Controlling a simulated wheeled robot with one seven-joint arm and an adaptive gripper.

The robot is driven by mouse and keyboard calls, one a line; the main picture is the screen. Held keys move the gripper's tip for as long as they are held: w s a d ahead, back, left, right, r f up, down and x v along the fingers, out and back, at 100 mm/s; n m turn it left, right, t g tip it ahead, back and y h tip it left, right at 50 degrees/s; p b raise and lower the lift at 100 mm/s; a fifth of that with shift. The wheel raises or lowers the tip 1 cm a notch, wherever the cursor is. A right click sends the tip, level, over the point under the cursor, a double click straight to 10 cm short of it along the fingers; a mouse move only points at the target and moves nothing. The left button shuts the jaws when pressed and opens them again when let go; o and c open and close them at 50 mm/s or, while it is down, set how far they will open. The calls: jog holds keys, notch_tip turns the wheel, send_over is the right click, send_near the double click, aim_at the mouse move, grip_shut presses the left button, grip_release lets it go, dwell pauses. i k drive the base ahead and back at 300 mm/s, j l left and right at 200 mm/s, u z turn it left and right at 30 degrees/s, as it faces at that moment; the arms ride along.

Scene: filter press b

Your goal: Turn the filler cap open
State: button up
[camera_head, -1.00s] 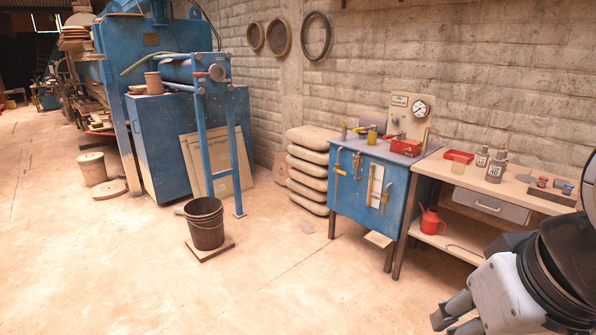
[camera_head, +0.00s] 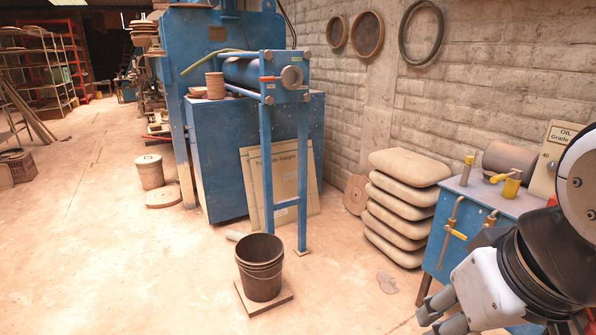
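A yellow cup-like fitting (camera_head: 511,186) with a yellow lever beside it sits on top of the blue cabinet (camera_head: 440,240) at the right. A yellow-topped post (camera_head: 467,170) stands to its left. I cannot tell whether either is the filler cap. My gripper (camera_head: 441,321) is at the bottom right, in front of the cabinet and well apart from its top. Its two fingers show a gap and hold nothing. My arm hides the cabinet's right part.
A black bucket (camera_head: 260,268) stands on a board on the floor. Stacked sacks (camera_head: 405,205) lie against the wall, left of the cabinet. A large blue press (camera_head: 240,150) stands further back. A sign reading OIL Grade (camera_head: 562,140) is partly hidden.

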aim_at(487, 175)
jog(key=i+l+z, duration=0.15)
jog(key=i+z, duration=0.15)
jog(key=i, duration=0.25)
jog(key=i+z, duration=0.3)
jog(key=i, duration=0.25)
jog(key=i+j+z, duration=0.1)
jog(key=i+z, duration=0.15)
jog(key=i, duration=0.35)
jog(key=i+j+z, duration=0.3)
jog(key=i, duration=0.25)
jog(key=i+z, duration=0.25)
jog(key=i, duration=0.65)
